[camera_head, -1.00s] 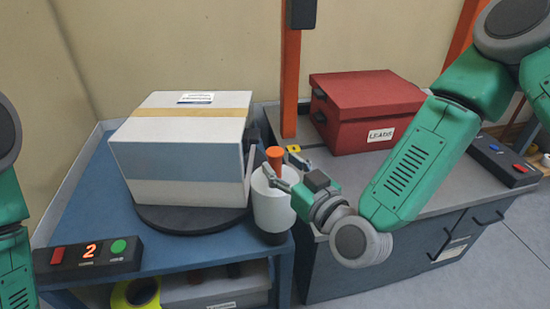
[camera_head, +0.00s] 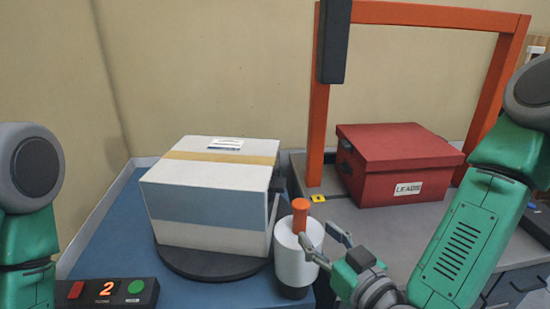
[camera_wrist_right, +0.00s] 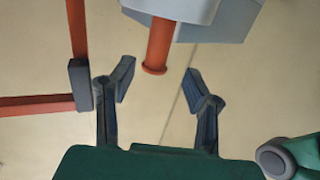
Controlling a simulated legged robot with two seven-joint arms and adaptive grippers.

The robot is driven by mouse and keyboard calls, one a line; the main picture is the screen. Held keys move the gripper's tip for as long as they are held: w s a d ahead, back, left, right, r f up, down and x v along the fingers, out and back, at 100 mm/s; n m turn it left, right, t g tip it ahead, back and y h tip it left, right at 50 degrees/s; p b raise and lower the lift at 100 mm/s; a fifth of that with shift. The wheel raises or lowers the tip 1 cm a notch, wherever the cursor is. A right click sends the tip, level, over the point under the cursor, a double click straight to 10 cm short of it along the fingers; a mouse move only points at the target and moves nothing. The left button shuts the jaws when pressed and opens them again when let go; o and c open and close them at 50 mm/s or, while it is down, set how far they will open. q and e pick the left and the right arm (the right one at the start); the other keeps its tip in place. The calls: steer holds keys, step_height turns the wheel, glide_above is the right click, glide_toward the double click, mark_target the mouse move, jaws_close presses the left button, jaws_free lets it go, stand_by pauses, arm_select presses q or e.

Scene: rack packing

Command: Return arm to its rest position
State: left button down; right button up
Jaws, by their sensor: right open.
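My right gripper (camera_head: 317,238) is open and empty, at the front right of a white cylinder (camera_head: 294,266) with an orange handle (camera_head: 300,216) on top. In the right wrist view, its two fingers (camera_wrist_right: 159,76) are spread apart. The orange handle (camera_wrist_right: 158,45) shows between and beyond them, not held. My right arm comes in from the right. My left arm shows at the left edge of the head view, with its gripper out of view.
A taped white and blue box (camera_head: 208,200) sits on a dark round plate (camera_head: 205,264) on the blue bench. A red LEADS box (camera_head: 398,165) stands behind my right arm, near an orange frame (camera_head: 318,130). A button panel (camera_head: 106,291) is at front left.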

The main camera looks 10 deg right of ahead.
steer(key=s+f+g, duration=0.1)
steer(key=f, duration=0.1)
steer(key=s+f+g, duration=0.1)
steer(key=f, duration=0.2)
steer(key=s+f+g, duration=0.1)
steer(key=f, duration=0.1)
steer(key=shift+f, duration=0.4)
steer(key=s+d+f+g+h, duration=0.25)
steer(key=s+f+g, duration=0.35)
steer(key=f, duration=0.4)
steer(key=s+d+f+m+g+h, duration=0.1)
steer(key=s+d+f+g+h, duration=0.1)
steer(key=s+d, duration=0.4)
steer(key=s+d+f+m+g+h, duration=0.1)
steer(key=s+d+f+g, duration=0.3)
steer(key=s, duration=0.6)
step_height(320, 180, down, 2)
steer(key=shift+d+f+m+g+h+p, duration=0.2)
steer(key=shift+d+m+g+h+p, duration=0.15)
steer(key=shift+d+m, duration=0.6)
steer(key=shift+d+n, duration=0.2)
steer(key=shift+n, duration=0.05)
steer(key=shift+w, duration=0.1)
